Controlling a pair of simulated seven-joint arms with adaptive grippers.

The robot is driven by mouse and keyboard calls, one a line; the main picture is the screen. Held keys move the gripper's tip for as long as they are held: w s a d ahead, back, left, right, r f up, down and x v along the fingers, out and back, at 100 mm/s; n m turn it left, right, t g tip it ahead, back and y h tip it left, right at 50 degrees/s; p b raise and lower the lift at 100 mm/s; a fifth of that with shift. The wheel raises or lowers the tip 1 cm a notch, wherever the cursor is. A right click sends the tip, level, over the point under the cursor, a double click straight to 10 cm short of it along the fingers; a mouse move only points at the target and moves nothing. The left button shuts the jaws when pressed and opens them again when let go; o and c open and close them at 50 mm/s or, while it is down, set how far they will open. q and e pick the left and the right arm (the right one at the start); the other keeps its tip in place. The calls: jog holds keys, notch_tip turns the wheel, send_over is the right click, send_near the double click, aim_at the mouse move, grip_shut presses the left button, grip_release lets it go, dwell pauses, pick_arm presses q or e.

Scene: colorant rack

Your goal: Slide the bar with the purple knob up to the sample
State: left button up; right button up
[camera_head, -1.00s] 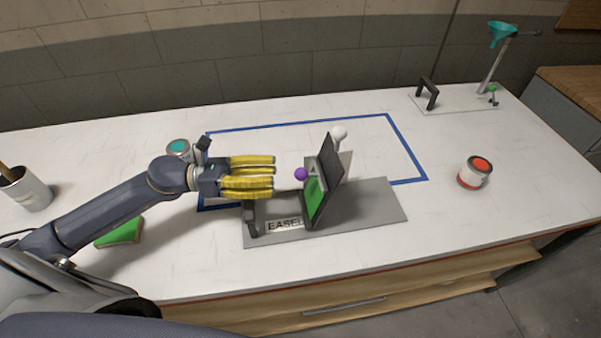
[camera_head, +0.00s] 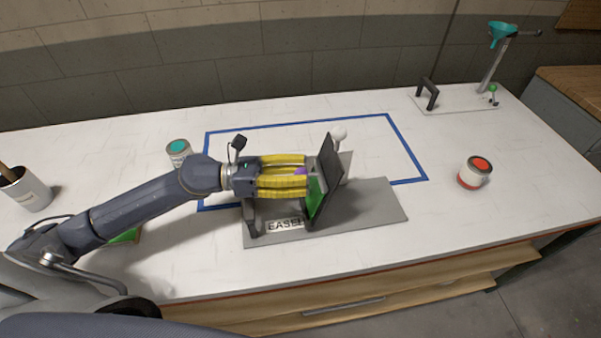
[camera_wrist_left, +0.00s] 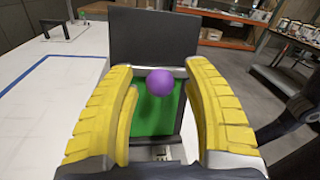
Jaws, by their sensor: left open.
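The purple knob (camera_wrist_left: 160,82) sits between the spread yellow fingers of my left gripper (camera_wrist_left: 158,105) in the left wrist view. The gripper is open; I cannot tell whether a finger touches the knob. The green sample (camera_wrist_left: 150,121) stands on the dark easel panel (camera_wrist_left: 153,35), behind the knob. A light bar (camera_wrist_left: 148,71) crosses the panel at the knob's height. The easel base (camera_head: 375,205) is grey and lettered EASEL. My right gripper is not in view.
A blue tape outline (camera_head: 300,122) surrounds table behind the easel. A white knob (camera_head: 339,134) shows behind the panel. A funnel stand (camera_head: 490,75) is at the back right.

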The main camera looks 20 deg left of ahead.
pick_arm(q)
grip_shut()
dwell(0.3)
jog(key=shift+r, duration=0.25)
grip_release()
dwell(0.3)
jog(key=shift+v, duration=6)
